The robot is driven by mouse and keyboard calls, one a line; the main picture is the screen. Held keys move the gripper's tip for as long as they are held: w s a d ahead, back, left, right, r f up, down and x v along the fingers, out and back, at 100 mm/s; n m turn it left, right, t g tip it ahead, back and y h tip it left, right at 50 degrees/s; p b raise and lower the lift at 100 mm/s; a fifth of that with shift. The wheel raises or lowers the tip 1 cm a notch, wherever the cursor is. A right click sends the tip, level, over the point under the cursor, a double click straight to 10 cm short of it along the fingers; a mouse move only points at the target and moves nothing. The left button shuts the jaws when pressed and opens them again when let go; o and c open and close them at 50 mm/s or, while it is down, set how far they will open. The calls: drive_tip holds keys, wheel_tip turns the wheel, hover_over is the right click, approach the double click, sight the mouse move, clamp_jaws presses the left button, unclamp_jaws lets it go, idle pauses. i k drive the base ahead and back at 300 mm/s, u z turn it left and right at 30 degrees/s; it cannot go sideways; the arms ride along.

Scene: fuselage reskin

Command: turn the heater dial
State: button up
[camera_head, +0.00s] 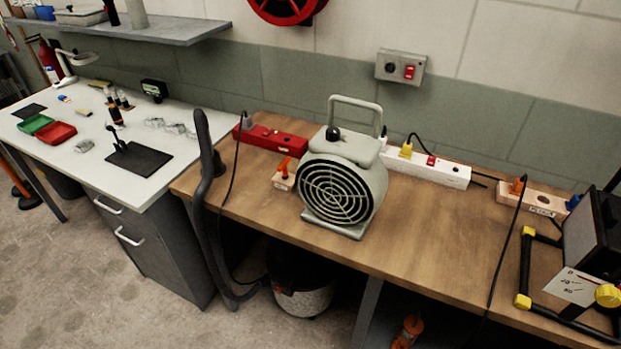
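A pale grey-green heater (366,178) with a round dark front grille and a carrying handle stands upright on the wooden bench. The dial's exact setting is too small to read. My gripper is not in view, and nothing is seen touching the heater or the dial.
The wooden bench (430,230) is clear right of the heater. A red power strip (272,141) and a white power strip (425,167) lie behind it. A black hose (203,190) rises at the bench's left end. A work lamp (592,235) stands at right.

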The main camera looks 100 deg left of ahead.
sight(332, 134)
drive_tip(key=u, duration=3.8)
drive_tip(key=k, duration=1.3)
drive_tip(key=z, duration=0.05)
drive_tip(key=i, duration=1.25)
drive_tip(key=u, duration=0.65)
drive_tip(key=i, duration=0.45)
drive_tip(key=u, duration=0.45)
